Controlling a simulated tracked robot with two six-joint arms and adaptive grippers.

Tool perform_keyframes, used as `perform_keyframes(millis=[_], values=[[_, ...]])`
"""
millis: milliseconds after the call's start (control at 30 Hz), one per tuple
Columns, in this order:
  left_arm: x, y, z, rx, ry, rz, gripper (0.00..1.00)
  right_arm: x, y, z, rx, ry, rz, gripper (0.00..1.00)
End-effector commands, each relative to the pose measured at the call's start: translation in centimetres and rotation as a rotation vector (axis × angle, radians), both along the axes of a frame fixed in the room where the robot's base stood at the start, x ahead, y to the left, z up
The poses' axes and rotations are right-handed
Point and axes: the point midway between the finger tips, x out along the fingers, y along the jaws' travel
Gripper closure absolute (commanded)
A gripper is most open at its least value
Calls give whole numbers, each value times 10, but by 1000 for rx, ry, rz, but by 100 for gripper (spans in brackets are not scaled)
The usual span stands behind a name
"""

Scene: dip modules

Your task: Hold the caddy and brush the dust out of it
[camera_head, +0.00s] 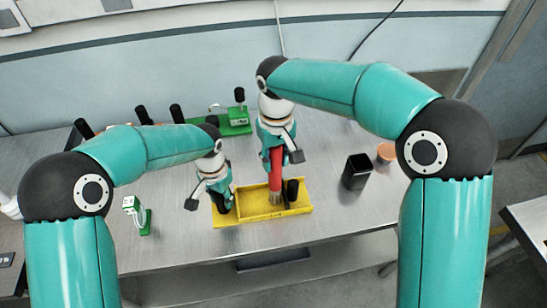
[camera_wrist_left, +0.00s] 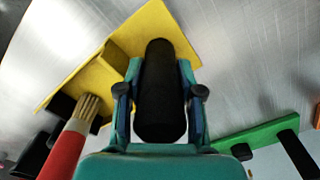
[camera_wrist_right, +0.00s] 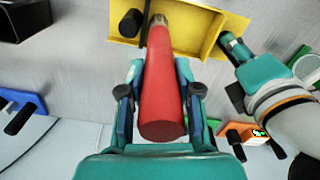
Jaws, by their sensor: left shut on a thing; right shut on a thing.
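The yellow caddy (camera_head: 262,214) lies on the metal table in front of me, with low walls and an open tray. My left gripper (camera_head: 222,200) is shut on the black handle (camera_wrist_left: 160,90) at the caddy's left end. My right gripper (camera_head: 275,160) is shut on the red handle of the brush (camera_wrist_right: 163,90). The brush points down, and its tan bristles (camera_head: 276,198) are inside the caddy's tray; they also show in the left wrist view (camera_wrist_left: 86,108). I cannot make out dust in the tray.
A black open box (camera_head: 356,171) and an orange round thing (camera_head: 387,152) stand to the right. A green fixture with a black knob (camera_head: 236,118) is behind. A small green and white device (camera_head: 138,212) is at the left. Bare table lies between the caddy and the black box.

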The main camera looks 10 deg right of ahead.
Motion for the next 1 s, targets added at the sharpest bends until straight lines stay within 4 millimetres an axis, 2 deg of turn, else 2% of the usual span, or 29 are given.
perform_keyframes(millis=[167,733,1000], values=[[0,0,0,-1,-2,0,100,0,0,6,0,-1,0,100],[1,0,0,-2,-2,0,100,1,0,62,1,-3,-1,100],[1,0,1,-2,-2,0,100,0,0,71,0,-1,0,100]])
